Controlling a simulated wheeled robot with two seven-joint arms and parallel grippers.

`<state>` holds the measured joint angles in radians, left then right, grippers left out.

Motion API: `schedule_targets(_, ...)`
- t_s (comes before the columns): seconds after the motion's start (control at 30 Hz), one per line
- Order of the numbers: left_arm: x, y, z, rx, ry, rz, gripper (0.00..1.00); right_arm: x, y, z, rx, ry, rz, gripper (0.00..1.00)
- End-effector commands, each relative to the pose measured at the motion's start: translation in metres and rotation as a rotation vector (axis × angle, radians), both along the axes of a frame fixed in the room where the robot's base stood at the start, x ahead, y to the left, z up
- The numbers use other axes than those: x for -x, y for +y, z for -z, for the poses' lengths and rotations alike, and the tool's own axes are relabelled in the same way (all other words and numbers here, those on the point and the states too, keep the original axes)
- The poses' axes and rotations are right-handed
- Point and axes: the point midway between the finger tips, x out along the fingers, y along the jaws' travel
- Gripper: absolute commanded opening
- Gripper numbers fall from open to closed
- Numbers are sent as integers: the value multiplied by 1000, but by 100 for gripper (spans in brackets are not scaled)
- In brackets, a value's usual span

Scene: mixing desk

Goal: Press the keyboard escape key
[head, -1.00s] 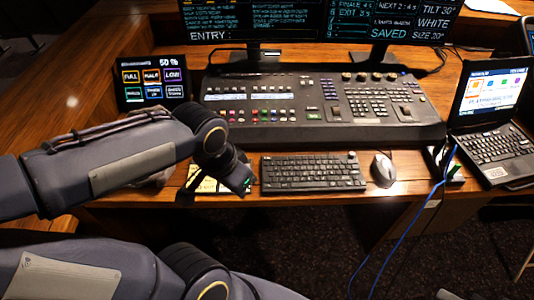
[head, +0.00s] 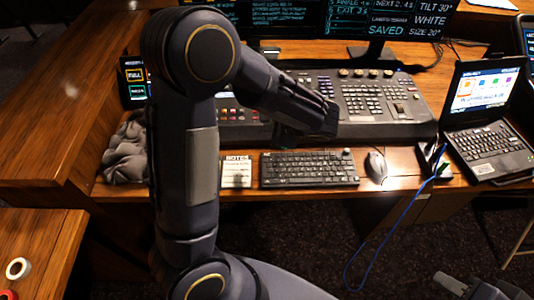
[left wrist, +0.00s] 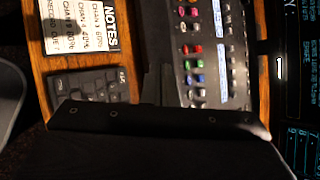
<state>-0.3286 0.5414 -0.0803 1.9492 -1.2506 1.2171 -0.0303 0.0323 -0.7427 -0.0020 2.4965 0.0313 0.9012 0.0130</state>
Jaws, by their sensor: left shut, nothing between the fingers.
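The black keyboard (head: 310,170) lies near the desk's front edge. Its escape key sits at the far left corner in the head view and shows beside the notes in the left wrist view (left wrist: 122,76). My left arm reaches over the desk from the left. My left gripper (head: 284,138) is shut and empty, between the keyboard's back edge and the mixing console; its dark fingers also show beside the escape key in the left wrist view (left wrist: 160,75). I cannot tell whether it touches anything. Part of my right gripper (head: 452,284) shows at the bottom right.
The mixing console (head: 385,128) stands behind the keyboard. A notes card (head: 236,172) lies left of the keyboard, a mouse (head: 375,166) right of it. A laptop (head: 488,140) and blue cable (head: 400,212) are further right. Crumpled grey cloth (head: 126,150) lies at the left.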

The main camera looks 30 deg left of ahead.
Motion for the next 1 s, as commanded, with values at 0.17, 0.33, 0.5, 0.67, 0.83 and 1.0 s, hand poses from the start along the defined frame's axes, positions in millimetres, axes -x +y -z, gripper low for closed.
schedule_targets(0.17, 0, 0, 6, 1, 0, -1, 0, 0, 0, 5, 0, 0, 0, 36)
schedule_targets(0.33, 0, 0, 22, 1, 1, -2, 0, 0, 0, 17, 0, 0, 0, 36)
schedule_targets(0.5, 1, 0, 47, 2, 2, -2, 0, 0, 0, 35, 0, 0, 0, 36)
schedule_targets(0.67, 1, 0, 70, 2, 2, -1, 0, 0, 0, 53, 0, 0, 0, 36)
schedule_targets(0.83, 0, 0, 87, 2, 0, -1, 0, 0, 0, 69, 0, 0, 0, 36)
schedule_targets(1.0, 1, 0, 89, 2, 0, -1, 0, 0, 0, 70, 0, 0, 0, 36)
